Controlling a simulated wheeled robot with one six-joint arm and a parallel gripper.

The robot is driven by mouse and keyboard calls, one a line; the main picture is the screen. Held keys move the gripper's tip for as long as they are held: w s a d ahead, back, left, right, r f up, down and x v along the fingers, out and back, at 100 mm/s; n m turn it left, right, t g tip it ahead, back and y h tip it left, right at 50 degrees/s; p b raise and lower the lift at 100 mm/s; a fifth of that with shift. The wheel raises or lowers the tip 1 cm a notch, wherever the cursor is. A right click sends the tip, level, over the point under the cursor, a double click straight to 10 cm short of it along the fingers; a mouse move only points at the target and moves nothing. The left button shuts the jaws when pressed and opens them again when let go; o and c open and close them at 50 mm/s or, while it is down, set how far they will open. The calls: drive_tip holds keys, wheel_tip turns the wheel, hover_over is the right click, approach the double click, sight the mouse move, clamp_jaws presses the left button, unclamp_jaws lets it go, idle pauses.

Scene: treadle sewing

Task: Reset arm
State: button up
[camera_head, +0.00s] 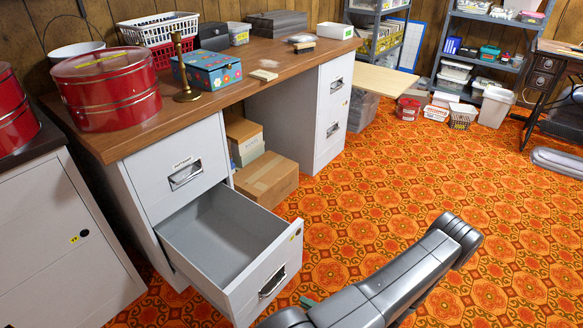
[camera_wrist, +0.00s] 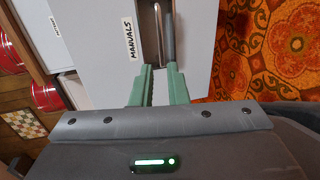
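The lower drawer (camera_head: 217,243) of the left white cabinet is pulled out, and its visible inside is empty. Its front has a metal handle (camera_head: 272,282). In the wrist view a white drawer front (camera_wrist: 105,50) with a "MANUALS" label and a handle (camera_wrist: 157,35) is close ahead. My gripper (camera_wrist: 160,78) has two green fingers with a narrow gap between them. They point at the handle, and no held thing shows. I cannot tell whether they touch the handle. In the head view only a bit of green shows beside the drawer front; my arm hides the rest.
The wooden desk (camera_head: 239,90) carries a red tin (camera_head: 105,90), a floral box (camera_head: 207,70) and a brass candlestick (camera_head: 184,72). Cardboard boxes (camera_head: 268,178) stand under it. A dark-topped cabinet (camera_head: 50,230) is at the left.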

sight(277, 286)
drive_tip(key=shift+b+x, duration=1.9)
drive_tip(key=shift+x, duration=4.95)
drive_tip(key=shift+a, duration=0.1)
drive_tip(key=shift+w+a, duration=0.2)
drive_tip(key=shift+a, duration=0.1)
drive_tip(key=shift+d, duration=0.1)
